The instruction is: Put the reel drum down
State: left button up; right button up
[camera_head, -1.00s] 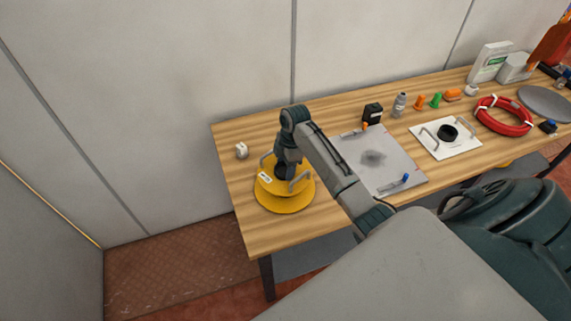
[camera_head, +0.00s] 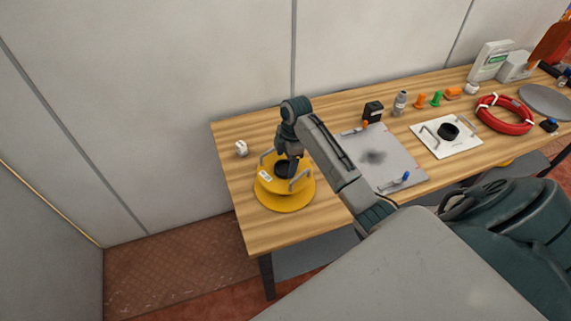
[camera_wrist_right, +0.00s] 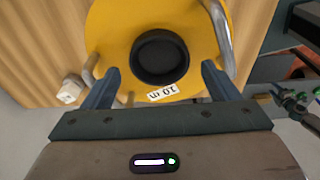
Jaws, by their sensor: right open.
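The yellow reel drum (camera_head: 284,200) stands flat near the left end of the wooden table. It has a black round hub on top, two metal handles and a white label. In the right wrist view the drum (camera_wrist_right: 115,35) shows its label reading "10 m" and its black hub (camera_wrist_right: 159,57). My right gripper (camera_head: 292,172) is just above the hub. My left gripper is not in view.
A small white object (camera_head: 241,148) lies behind the drum to the left. A grey plate (camera_head: 385,175) lies to the right, then a white panel with handles (camera_head: 465,145) and a red coil (camera_head: 503,128). The table's left front corner is bare.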

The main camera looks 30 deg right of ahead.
notch_tip(320, 180, up, 10)
jog(key=d, duration=0.1)
jog(key=shift+s+d+p, duration=0.25)
jog(key=shift+p, duration=0.05)
jog(key=shift+w, duration=0.1)
jog(key=shift+d, duration=0.1)
